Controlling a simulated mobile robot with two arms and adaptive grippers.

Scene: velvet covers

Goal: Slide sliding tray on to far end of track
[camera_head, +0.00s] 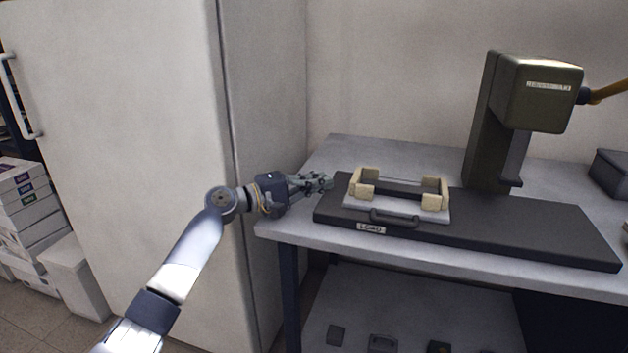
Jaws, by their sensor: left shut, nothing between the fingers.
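The sliding tray (395,207) is a light grey plate with cream corner blocks and a dark handle (394,216) on its front side. It sits near the left end of a long dark track (530,227), by a white label. The track runs to the right, past the front of a machine column. My left gripper (326,182) is shut and empty. It is just left of the tray, over the track's left end, and seems apart from the tray. My right gripper is not in view.
The track lies on a grey table (345,150). A dark machine head (537,92) on a column (490,150) stands behind the track at the right. A dark box (610,172) sits at the right edge. A tall white cabinet (120,130) is on the left. The track right of the tray is clear.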

